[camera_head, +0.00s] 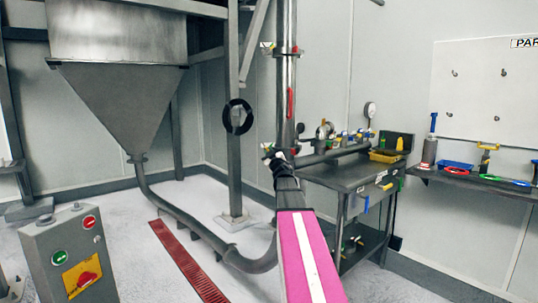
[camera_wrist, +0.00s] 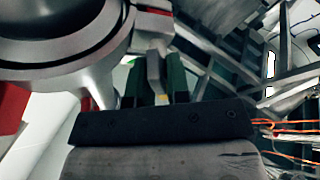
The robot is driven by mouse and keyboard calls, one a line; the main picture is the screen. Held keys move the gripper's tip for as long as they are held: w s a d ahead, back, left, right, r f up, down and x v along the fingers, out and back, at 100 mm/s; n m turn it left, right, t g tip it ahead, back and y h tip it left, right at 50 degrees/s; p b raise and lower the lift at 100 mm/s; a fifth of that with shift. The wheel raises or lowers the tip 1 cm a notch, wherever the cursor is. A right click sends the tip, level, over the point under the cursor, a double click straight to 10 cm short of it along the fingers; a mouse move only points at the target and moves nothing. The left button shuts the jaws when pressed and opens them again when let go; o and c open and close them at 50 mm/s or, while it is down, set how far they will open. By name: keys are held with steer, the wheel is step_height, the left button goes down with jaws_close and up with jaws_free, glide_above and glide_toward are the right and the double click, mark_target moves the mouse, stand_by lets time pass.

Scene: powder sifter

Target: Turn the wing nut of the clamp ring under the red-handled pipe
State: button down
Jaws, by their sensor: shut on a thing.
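The vertical metal pipe (camera_head: 284,118) with the red handle (camera_head: 290,103) stands at the middle of the head view. My gripper (camera_head: 273,154) is at its lower part, at the far end of my pink arm. In the wrist view the large, round grey metal clamp ring (camera_wrist: 95,66) fills the upper left. The wing nut (camera_wrist: 155,66), a pale metal piece beside the ring, is between the dark green fingers of my gripper (camera_wrist: 156,80), which is shut on it. In the head view my gripper hides the clamp ring and nut.
A grey workbench (camera_head: 345,175) with gauges and valves stands just right of the pipe. A hopper (camera_head: 120,100) with a curved pipe is at the left. A control box (camera_head: 72,255) stands front left. A wall shelf (camera_head: 470,183) with tools is at the right.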

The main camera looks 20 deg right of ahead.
steer(key=shift+n+g+y, duration=0.3)
steer(key=shift+n+y, duration=0.4)
steer(key=shift+n, duration=1.4)
steer(key=c, duration=1.2)
jaws_free()
steer(key=v, duration=1)
steer(key=shift+s+d, duration=0.1)
steer(key=shift+s, duration=0.3)
steer(key=shift+f, duration=0.1)
